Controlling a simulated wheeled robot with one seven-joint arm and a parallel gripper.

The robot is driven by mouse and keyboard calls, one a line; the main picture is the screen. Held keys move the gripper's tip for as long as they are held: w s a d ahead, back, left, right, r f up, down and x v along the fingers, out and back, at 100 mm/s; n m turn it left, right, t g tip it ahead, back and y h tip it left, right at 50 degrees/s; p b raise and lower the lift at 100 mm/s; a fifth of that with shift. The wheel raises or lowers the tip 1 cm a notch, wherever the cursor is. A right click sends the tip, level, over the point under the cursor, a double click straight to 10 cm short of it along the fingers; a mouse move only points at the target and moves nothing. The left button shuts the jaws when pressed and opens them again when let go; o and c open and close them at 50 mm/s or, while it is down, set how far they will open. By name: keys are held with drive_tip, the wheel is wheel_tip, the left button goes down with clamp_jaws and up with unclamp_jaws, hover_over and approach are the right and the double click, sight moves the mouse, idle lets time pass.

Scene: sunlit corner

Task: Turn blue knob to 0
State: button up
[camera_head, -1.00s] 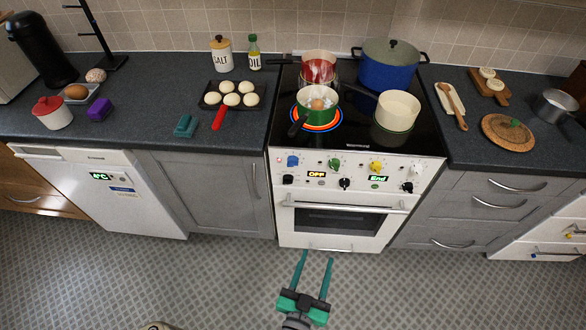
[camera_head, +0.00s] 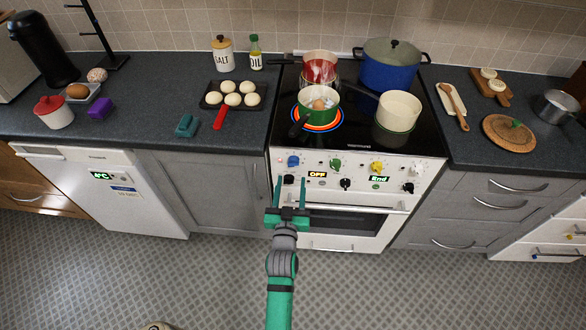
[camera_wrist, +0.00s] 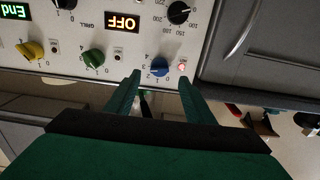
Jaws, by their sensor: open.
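The blue knob (camera_head: 293,161) is at the left end of the upper knob row on the white stove's front panel (camera_head: 330,165). In the wrist view the blue knob (camera_wrist: 159,67) shows between my fingertips, with small numbers around it and a lit red light (camera_wrist: 182,67) beside it. My gripper (camera_head: 290,180) is open and empty, its fingers pointing at the panel just below the knob in the head view. The wrist view shows the fingers (camera_wrist: 160,75) on either side of the knob; I cannot tell whether they touch it.
A green knob (camera_head: 335,163) and a yellow knob (camera_head: 376,167) sit to the right, with black knobs (camera_head: 345,184) below. The oven handle (camera_head: 345,207) juts out under the panel. A green pot (camera_head: 318,117) stands on a glowing burner.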

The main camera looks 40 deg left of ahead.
sight(294, 163)
drive_tip(key=x, duration=0.7)
drive_tip(key=shift+d, duration=0.1)
drive_tip(key=c, duration=1.1)
